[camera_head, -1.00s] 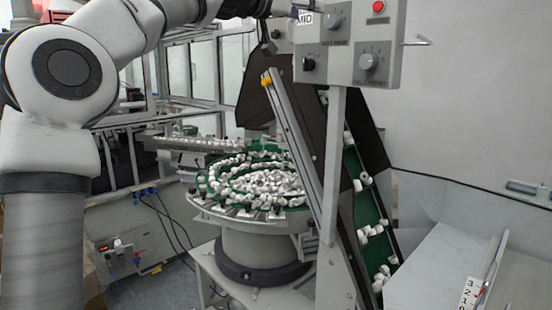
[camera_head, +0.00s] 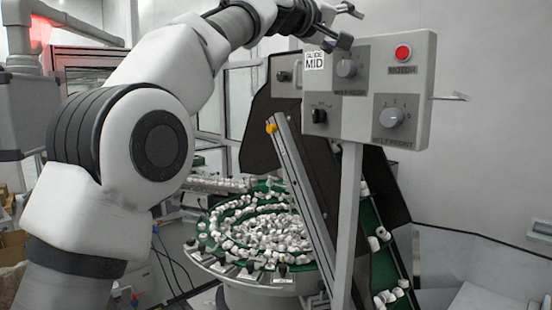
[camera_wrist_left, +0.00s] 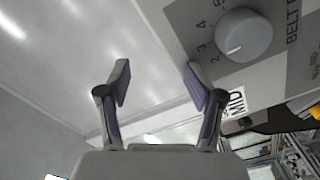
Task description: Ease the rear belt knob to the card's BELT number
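The grey control box (camera_head: 417,75) stands on a post at the upper right in the head view. The rear belt knob (camera_head: 347,68) is a round grey dial at its upper left. In the wrist view the knob (camera_wrist_left: 243,35) is large at the upper right, with its white mark near the 2 of a printed scale. My left gripper (camera_head: 350,27) is open and empty just above the knob in the head view; both fingers (camera_wrist_left: 157,72) are apart from it in the wrist view. A white card (camera_head: 315,61) reads GUIDE MID; no BELT number is legible. My right gripper is out of view.
The box also carries a red motor button (camera_head: 403,53), a front belt knob (camera_head: 391,117) and a black selector (camera_head: 318,116). Below are a bowl feeder (camera_head: 262,232) full of white caps and a green inclined belt (camera_head: 382,262). The wall side to the right is open.

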